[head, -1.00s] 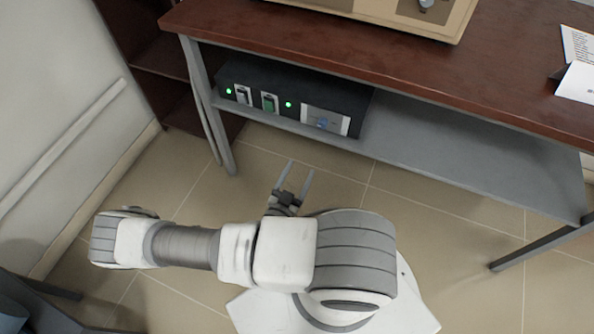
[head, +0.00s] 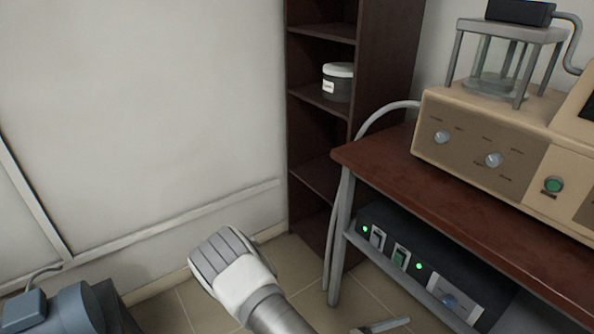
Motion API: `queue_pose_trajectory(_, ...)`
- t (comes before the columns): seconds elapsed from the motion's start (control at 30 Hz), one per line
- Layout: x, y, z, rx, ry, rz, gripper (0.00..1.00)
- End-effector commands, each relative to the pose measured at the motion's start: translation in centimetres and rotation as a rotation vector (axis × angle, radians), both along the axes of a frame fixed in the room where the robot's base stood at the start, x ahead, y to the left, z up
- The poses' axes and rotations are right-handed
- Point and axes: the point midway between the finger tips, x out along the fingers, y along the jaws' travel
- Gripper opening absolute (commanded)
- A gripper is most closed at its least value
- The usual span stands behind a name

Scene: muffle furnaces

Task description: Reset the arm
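In the head view, my arm comes up from the bottom edge, its white and grey elbow (head: 228,268) in front of the wall and floor. Only a thin grey finger part of my gripper (head: 386,325) shows at the bottom edge, over the floor tiles in front of the table. The rest of the gripper is cut off by the frame, so its opening and anything in it are hidden.
A brown-topped table (head: 385,158) stands right, with a beige device (head: 468,150) on top and a black control box (head: 385,225) below. A dark shelf (head: 310,170) holds a lidded jar (head: 338,82). Blue-grey equipment (head: 65,312) is lower left.

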Motion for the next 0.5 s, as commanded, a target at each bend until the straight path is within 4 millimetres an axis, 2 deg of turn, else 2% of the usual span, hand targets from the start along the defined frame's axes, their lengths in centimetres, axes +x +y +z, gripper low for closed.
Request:
queue_pose_trajectory(0.2, -0.3, 1.3, 4.0, 0.211, -0.396, -0.258, 0.69)
queue_pose_trajectory(0.5, -1.2, 2.9, 9.3, 0.422, -0.928, -0.635, 0.69)
